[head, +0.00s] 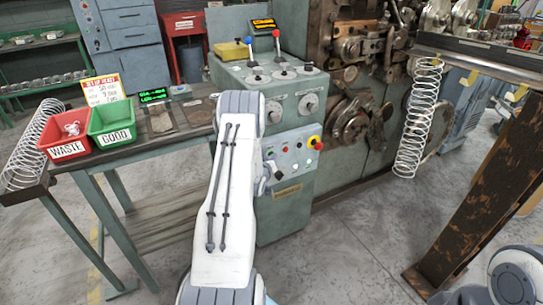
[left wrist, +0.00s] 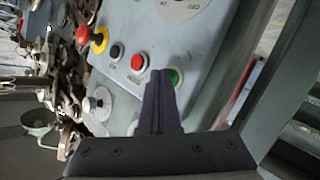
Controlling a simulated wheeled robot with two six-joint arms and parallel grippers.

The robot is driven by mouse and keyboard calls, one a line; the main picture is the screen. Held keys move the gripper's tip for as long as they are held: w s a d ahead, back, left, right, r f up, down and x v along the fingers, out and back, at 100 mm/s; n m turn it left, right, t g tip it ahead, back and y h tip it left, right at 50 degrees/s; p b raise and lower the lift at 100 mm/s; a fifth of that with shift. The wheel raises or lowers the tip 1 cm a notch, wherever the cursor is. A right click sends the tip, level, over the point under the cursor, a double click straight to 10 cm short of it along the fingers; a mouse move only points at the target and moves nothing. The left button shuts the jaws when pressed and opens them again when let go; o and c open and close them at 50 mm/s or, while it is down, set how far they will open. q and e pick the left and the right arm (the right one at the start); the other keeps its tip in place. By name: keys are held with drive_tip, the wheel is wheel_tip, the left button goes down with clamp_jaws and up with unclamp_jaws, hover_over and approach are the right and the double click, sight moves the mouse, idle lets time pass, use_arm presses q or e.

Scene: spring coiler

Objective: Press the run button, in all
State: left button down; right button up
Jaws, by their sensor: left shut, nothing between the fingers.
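The control panel of the spring coiler carries a row of buttons. In the left wrist view a green button (left wrist: 175,76), which I take for the run button, sits at the end of the row beside a red button (left wrist: 138,62). My left gripper (left wrist: 160,73) is shut and empty, its fingertips in front of the panel and overlapping the green button's edge. I cannot tell whether they touch it. In the head view my left gripper (head: 274,172) is small and partly hidden by my forearm, close to the panel. My right gripper is out of view.
A red mushroom button with a yellow collar (left wrist: 90,37) and a black button (left wrist: 115,52) share the row. Levers (head: 276,45) stand on the cabinet top. A bench on the left holds a red WASTE bin (head: 68,150) and a green GOOD bin (head: 113,138).

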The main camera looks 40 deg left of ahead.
use_arm(q)
drive_tip(key=shift+d, duration=0.1)
drive_tip(key=shift+s+d, duration=0.35)
drive_tip(key=shift+d, duration=0.3)
drive_tip(key=shift+s+d+p, duration=0.1)
drive_tip(key=shift+s+d, duration=0.2)
drive_tip(key=shift+d, duration=0.45)
drive_tip(key=shift+s+d+p, duration=0.15)
drive_tip(key=shift+s+d, duration=0.2)
drive_tip(key=shift+d, duration=0.45)
drive_tip(key=shift+s+d+p, duration=0.1)
drive_tip(key=shift+s+d, duration=0.2)
drive_tip(key=shift+d, duration=0.45)
